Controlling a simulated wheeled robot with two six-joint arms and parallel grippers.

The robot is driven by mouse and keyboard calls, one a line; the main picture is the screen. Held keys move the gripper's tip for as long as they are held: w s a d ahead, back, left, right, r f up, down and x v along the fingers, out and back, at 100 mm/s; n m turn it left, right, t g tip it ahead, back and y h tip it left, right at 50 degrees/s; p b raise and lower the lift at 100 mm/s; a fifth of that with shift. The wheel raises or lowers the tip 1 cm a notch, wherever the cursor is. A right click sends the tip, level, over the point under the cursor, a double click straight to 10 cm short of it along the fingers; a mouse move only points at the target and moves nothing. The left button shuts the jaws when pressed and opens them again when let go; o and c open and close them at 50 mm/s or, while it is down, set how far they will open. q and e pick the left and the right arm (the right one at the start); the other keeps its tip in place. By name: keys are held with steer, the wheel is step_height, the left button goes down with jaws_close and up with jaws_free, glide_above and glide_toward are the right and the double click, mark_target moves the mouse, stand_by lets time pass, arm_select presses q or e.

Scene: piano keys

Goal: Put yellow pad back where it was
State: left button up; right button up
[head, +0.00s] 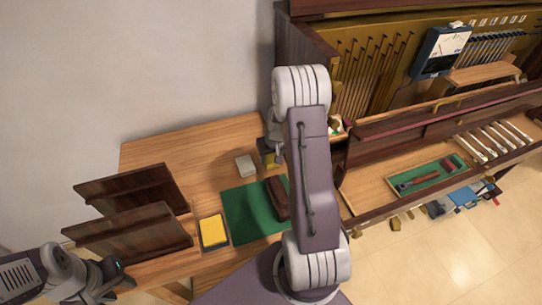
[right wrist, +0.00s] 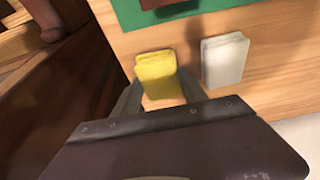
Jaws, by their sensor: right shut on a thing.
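The yellow pad (right wrist: 158,70) is between the two fingers of my right gripper (right wrist: 160,92) in the right wrist view. The gripper is shut on its near part. The pad is beside a white pad (right wrist: 224,60), with a small gap between them; whether it touches the table cannot be told. In the head view the yellow pad (head: 268,159) shows just right of the white pad (head: 245,166), partly hidden by my right arm. My left gripper (head: 118,276) is at the lower left, away from the pads; its fingers are too unclear to read.
A green mat (head: 240,208) with a dark brown block (head: 278,197) lies on the wooden table (head: 150,150). Dark wooden boards (head: 130,190) stand at the left. The piano (head: 310,40) rises at the right.

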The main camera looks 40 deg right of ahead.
steer(key=o, duration=1.3)
steer(key=shift+f, duration=0.15)
steer(key=shift+r+p, duration=0.35)
steer(key=shift+r, duration=0.05)
steer(key=p+v, duration=0.1)
steer(key=v, duration=1.1)
steer(key=s+a+n+p, duration=0.1)
steer(key=s+a, duration=0.3)
steer(key=a, duration=0.2)
steer(key=s+a+n+g+p, duration=0.1)
steer(key=s+a, duration=0.3)
steer(key=a, duration=0.2)
steer(key=s+a+r+n+g+y+p, duration=0.1)
steer(key=s+a+p, duration=0.1)
steer(key=s+a, duration=0.2)
steer(key=shift+s+a+r, duration=0.1)
steer(key=shift+s+a, duration=0.05)
steer(key=shift+a, duration=0.65)
steer(key=shift+s+a, duration=0.2)
steer(key=shift+a, duration=0.65)
